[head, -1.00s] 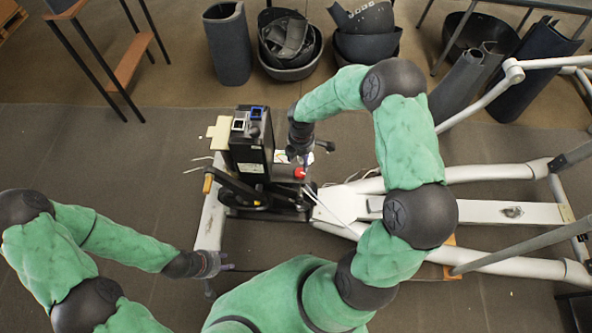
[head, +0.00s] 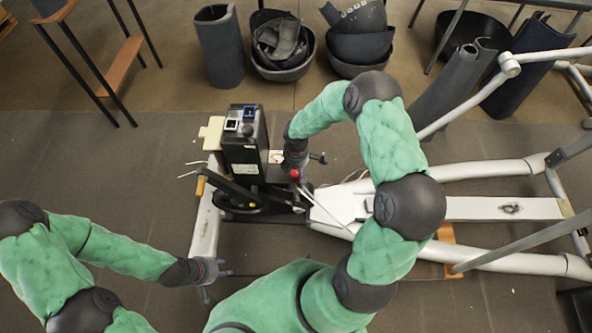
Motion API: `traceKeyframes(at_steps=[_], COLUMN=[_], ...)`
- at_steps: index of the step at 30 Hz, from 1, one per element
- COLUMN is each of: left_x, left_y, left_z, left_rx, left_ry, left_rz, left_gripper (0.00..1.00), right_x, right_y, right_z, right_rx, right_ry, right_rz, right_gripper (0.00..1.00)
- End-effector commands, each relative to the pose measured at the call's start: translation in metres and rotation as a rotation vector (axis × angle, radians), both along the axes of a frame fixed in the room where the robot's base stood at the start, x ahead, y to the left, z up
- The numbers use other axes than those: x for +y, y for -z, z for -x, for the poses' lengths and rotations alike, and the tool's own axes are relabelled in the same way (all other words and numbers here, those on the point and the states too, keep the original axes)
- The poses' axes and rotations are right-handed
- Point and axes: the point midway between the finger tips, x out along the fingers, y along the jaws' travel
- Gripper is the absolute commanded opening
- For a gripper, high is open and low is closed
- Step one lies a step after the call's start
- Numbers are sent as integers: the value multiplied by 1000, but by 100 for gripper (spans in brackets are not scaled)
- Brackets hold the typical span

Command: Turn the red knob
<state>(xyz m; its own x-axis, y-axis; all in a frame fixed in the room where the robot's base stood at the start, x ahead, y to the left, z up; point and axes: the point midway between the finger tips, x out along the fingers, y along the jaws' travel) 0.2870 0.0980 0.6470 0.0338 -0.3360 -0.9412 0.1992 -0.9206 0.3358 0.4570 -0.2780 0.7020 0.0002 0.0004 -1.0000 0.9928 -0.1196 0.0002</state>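The red knob (head: 294,174) sits on the right side of the black elliptical unit (head: 244,150), low beside its upright housing. My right gripper (head: 296,168) is right at the knob, seen from above, with its body covering part of the area. Its fingers are mostly hidden, so I cannot tell whether they touch or grip the knob. My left gripper (head: 222,268) is at the lower left, beside the grey end bar of the frame and away from the knob. Its fingertips look spread apart, with nothing between them.
The elliptical's pale frame (head: 480,208) stretches to the right, with a slanted grey bar (head: 530,246). Black tubs (head: 283,68) and curved dark covers (head: 220,50) stand along the back. A shelf frame (head: 128,68) is at the upper left. Floor left of the unit is clear.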

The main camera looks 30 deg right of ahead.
Motion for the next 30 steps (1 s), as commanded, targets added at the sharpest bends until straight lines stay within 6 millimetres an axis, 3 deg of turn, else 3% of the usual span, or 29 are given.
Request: traceKeyframes(at_steps=[1,4,17,30], left_x=[0,0,0,0], left_y=[0,0,3,16], left_z=[0,0,0,0], left_rx=[0,0,0,0], left_ry=[0,0,0,0], left_rz=[0,0,0,0], left_gripper=[37,37,37,37], right_x=[0,0,0,0], right_y=[0,0,1,2], right_z=[0,0,0,0], right_rx=[0,0,1,1], right_ry=[0,0,59,403], right_rz=[0,0,0,1], right_gripper=[33,8,8,8])
